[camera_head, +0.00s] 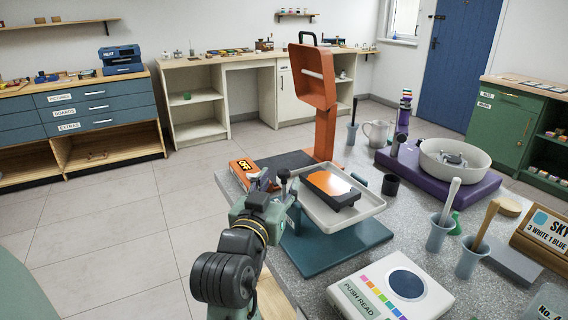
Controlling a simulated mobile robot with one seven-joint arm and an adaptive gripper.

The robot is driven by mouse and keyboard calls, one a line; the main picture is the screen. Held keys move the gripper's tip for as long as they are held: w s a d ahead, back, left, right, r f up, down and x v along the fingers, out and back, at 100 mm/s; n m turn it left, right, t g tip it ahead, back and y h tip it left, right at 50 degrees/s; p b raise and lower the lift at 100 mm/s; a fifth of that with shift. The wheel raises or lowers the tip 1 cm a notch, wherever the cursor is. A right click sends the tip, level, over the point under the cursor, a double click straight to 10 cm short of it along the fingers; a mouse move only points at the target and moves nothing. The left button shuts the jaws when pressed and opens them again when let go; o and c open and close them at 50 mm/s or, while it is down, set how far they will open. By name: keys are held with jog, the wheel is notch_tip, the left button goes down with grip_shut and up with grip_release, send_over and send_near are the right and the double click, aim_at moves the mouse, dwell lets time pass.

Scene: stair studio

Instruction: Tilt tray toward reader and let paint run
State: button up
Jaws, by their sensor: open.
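A pale shallow tray (368,203) rests on a teal stand (325,248) on the speckled table. It looks about level. A black slab with a glossy orange top (328,183) lies in it; I cannot tell whether the orange is wet paint. A white reader marked PUSH READ (390,292), with a dark round window and a row of colour patches, lies at the front of the table. My gripper (286,186) is open at the tray's left end. I cannot tell whether it touches the rim, since its own body hides part of that end.
An orange upright machine (314,95) stands behind the tray, with an orange box (246,170) to its left. A purple base with a white bowl (452,160) is at the right. Brush cups (438,234) and a wooden sign (540,240) stand at the right front.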

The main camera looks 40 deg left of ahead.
aim_at(282, 178)
jog(key=shift+p+x, duration=0.4)
jog(key=shift+x, duration=1.85)
grip_shut()
